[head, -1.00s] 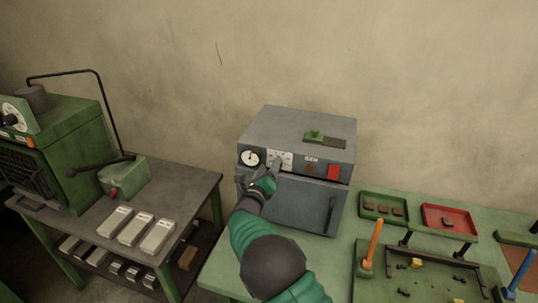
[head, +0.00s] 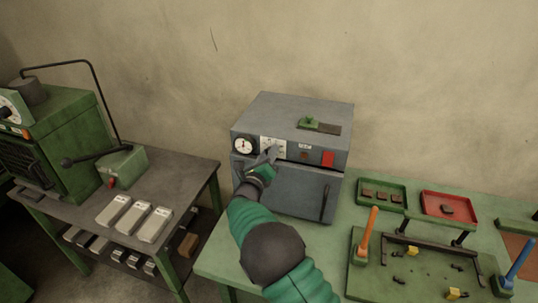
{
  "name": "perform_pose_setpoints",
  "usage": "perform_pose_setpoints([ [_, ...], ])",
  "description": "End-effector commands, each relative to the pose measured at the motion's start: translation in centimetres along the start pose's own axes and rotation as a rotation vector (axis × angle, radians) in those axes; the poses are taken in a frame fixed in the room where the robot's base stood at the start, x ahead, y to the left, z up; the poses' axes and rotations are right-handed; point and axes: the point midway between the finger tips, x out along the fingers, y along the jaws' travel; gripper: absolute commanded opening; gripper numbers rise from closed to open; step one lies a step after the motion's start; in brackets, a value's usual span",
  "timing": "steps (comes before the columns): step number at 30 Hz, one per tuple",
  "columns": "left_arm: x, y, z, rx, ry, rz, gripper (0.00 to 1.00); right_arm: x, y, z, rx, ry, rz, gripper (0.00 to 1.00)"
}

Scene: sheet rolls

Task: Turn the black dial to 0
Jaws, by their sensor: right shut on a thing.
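The grey oven-like box (head: 290,190) stands on the green table. Its front panel carries a white scale plate (head: 279,143), where the black dial sits; the dial is mostly hidden behind my right gripper. My right gripper (head: 268,156) reaches up from below and is shut on the dial at this plate. The dial's pointer and the number it faces cannot be made out. My left gripper is not in view.
A round gauge (head: 243,146) is left of the plate and a red switch (head: 328,158) to its right. The box's door handle (head: 324,203) is below. Green (head: 359,194) and red (head: 427,207) trays lie to the right. A green machine (head: 75,130) stands left.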

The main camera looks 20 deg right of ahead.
Motion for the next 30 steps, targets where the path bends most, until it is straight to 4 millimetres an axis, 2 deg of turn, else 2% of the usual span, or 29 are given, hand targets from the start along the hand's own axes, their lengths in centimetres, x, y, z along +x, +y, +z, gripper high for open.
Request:
perform_pose_setpoints([
  [1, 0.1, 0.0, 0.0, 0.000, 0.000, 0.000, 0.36, 0.1, 0.1, -0.8, -0.004, 0.013, 0.002, 0.00],
  [14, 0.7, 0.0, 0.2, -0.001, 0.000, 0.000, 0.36, 0.0, 0.4, -0.9, -0.064, 0.013, 0.006, 0.00],
  [20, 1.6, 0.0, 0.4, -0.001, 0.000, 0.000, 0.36, 0.0, 0.5, -1.0, -0.186, 0.012, 0.007, 0.00],
  [30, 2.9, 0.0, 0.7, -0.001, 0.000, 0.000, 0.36, 0.0, 0.5, -1.0, -0.498, 0.011, 0.010, 0.00],
])
